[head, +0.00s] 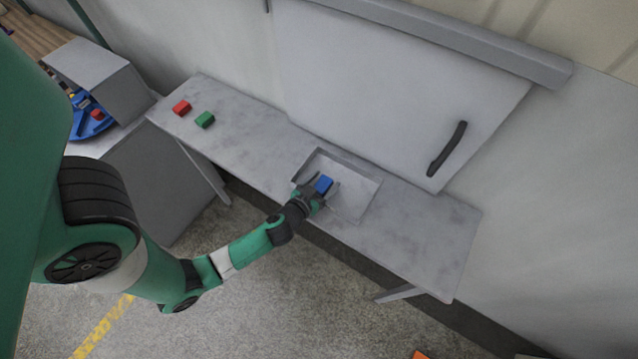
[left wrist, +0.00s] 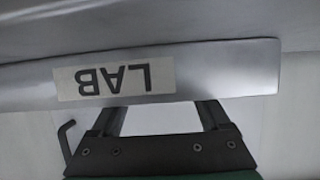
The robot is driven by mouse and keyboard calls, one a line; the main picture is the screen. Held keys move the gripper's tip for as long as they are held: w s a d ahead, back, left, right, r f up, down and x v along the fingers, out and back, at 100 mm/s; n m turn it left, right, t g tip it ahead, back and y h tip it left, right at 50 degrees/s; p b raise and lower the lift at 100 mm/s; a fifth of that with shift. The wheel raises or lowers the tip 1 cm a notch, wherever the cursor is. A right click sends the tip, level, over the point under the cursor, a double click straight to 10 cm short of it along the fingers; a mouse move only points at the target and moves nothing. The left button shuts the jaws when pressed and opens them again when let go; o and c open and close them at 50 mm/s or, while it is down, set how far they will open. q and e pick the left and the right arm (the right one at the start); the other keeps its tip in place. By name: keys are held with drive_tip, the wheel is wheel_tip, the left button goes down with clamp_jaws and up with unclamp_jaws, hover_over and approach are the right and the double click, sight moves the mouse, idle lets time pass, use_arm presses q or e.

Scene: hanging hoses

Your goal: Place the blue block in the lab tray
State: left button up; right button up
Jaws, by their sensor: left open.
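The blue block (head: 324,183) is at the left side of the grey lab tray (head: 371,186), between the fingers of my left gripper (head: 321,186) in the head view. The gripper is open. I cannot tell whether the block rests on the tray floor. In the left wrist view, the tray wall (left wrist: 215,72) carries an upside-down LAB label and hides the tips of my left gripper (left wrist: 163,105); the block is not visible there. My right gripper is not in view.
A red block (head: 181,107) and a green block (head: 205,119) lie on the left part of the grey bench (head: 245,140). A panel with a dark handle (head: 447,148) stands behind the tray. The bench's right end is clear. A blue container (head: 91,116) with small items is at far left.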

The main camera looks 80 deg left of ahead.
use_arm(q)
drive_tip(key=b+v, duration=0.1)
drive_tip(key=v, duration=1)
drive_tip(key=shift+d, duration=0.15)
drive_tip(key=shift+s+d+r, duration=0.2)
drive_tip(key=shift+s+r, duration=0.1)
drive_tip(key=shift+w, duration=0.1)
drive_tip(key=w+d+r+t+h, duration=0.1)
drive_tip(key=w+d+r+t, duration=0.1)
drive_tip(key=w+r, duration=0.65)
drive_tip(key=w+d+r+t+h, duration=0.1)
drive_tip(key=w+d+r+t, duration=0.2)
drive_tip(key=w+r, duration=0.5)
drive_tip(key=w+d+r+m+t+h, duration=0.15)
drive_tip(key=w+r, duration=0.25)
drive_tip(key=r, duration=0.4)
drive_tip(key=w+d+r+m+t, duration=0.1)
drive_tip(key=w+d+r+t, duration=0.15)
drive_tip(key=r, duration=0.55)
drive_tip(key=s+d+r+m+t+h, duration=0.2)
drive_tip(key=r, duration=0.7)
drive_tip(key=s+d+r+m+t+h, duration=0.2)
drive_tip(key=r+t+h, duration=0.1)
drive_tip(key=r, duration=0.7)
drive_tip(key=s+d+r+m+t+h, duration=0.2)
drive_tip(key=s+r+m+t, duration=0.1)
drive_tip(key=r, duration=0.7)
drive_tip(key=shift+d+h, duration=0.25)
drive_tip(key=shift+h, duration=0.1)
